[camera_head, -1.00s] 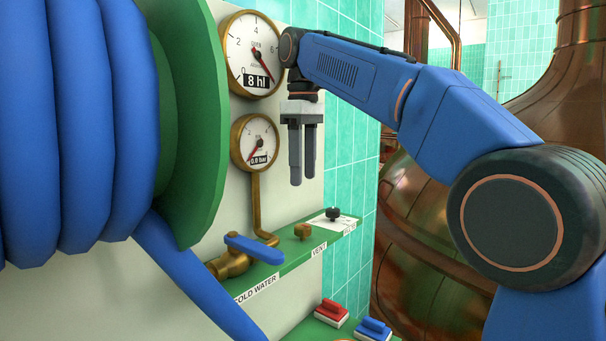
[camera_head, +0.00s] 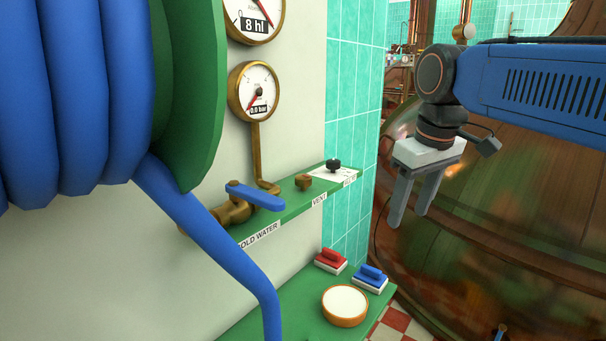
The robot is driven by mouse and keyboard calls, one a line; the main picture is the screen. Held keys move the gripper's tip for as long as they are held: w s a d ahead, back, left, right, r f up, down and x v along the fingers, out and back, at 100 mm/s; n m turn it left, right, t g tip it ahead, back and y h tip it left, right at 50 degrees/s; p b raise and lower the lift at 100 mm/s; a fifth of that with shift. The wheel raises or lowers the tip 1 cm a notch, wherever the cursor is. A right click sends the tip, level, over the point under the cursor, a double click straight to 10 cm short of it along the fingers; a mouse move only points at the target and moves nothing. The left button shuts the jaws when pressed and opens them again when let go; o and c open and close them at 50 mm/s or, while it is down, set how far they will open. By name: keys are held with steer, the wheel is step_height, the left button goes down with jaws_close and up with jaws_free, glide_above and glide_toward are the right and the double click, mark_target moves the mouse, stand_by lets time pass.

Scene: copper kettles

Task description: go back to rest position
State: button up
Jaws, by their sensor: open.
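My gripper (camera_head: 410,202) hangs at the right of the view with its two grey fingers pointing down. The fingers are apart and nothing is between them. It is in front of the large copper kettle (camera_head: 480,240), clear of the shelf and the wall. My blue arm reaches it from the right edge.
A green shelf (camera_head: 285,208) carries a brass valve with a blue lever (camera_head: 255,196) and two small knobs. Below, a green ledge (camera_head: 290,300) holds a red-handled block (camera_head: 331,260), a blue-handled block (camera_head: 370,277) and a round white-topped dish (camera_head: 345,303). A blue hose reel fills the left.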

steer(key=s+d+f+m+t, duration=0.1)
steer(key=s+d+f+m, duration=0.1)
steer(key=s+d+f, duration=0.2)
steer(key=s+d+f+m+t, duration=0.1)
steer(key=s+d+f+m, duration=0.2)
steer(key=s+f, duration=0.8)
step_height(320, 180, down, 6)
steer(key=shift+s+d+f+m+h, duration=0.15)
steer(key=shift+d+f+m+h, duration=0.15)
steer(key=shift+d, duration=0.35)
